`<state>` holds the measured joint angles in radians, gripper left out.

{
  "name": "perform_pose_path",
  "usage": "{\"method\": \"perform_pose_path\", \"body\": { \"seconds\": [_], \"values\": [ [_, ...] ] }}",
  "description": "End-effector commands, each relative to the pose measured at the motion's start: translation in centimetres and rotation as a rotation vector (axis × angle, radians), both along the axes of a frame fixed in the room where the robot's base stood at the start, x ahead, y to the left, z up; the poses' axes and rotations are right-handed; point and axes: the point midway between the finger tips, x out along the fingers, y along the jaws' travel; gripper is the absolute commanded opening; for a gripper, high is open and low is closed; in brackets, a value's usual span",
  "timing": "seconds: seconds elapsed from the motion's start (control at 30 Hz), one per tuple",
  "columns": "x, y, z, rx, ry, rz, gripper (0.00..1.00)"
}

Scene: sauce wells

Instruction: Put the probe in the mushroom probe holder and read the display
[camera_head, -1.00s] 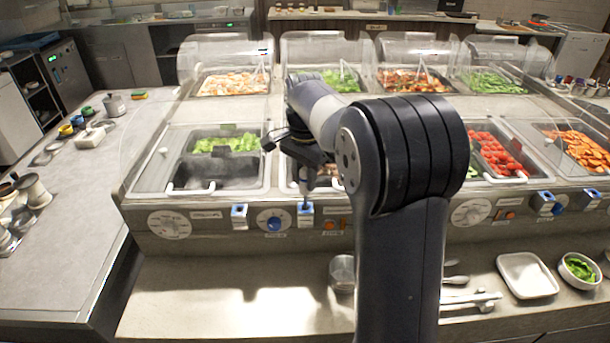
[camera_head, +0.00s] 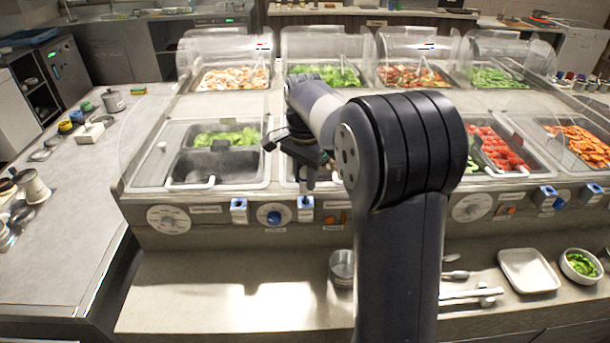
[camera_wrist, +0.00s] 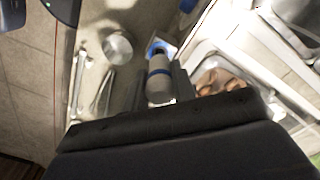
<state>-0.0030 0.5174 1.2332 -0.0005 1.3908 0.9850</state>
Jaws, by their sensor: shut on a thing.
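My gripper (camera_head: 308,176) is over the counter's front panel, shut on the probe. In the wrist view my gripper (camera_wrist: 160,80) has its dark fingers on both sides of the probe (camera_wrist: 158,84), a grey cylinder with a blue band. The probe's far end lines up with a blue-and-white holder (camera_wrist: 160,46). In the head view this holder (camera_head: 305,204) is on the panel below the mushroom well, directly under my gripper. I cannot tell how deep the probe sits in it. Brown mushrooms (camera_wrist: 212,82) show in the well beside the probe. No readable display shows.
Another blue-and-white holder (camera_head: 239,206) and a blue knob (camera_head: 270,213) are to the left on the panel. A metal cup (camera_head: 342,264) and utensils (camera_head: 468,294) lie on the lower shelf. A white tray (camera_head: 528,270) is at right. The lower shelf's left part is clear.

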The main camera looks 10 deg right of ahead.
Motion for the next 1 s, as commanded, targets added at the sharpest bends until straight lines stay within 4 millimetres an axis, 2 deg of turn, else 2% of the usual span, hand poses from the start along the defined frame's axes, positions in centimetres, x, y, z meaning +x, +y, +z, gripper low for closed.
{"method": "perform_pose_path", "body": {
  "seconds": [1.0],
  "values": [
    [0.0, 0.0, -2.4, 0.0, 0.0, 0.0, 0.02]
  ]
}}
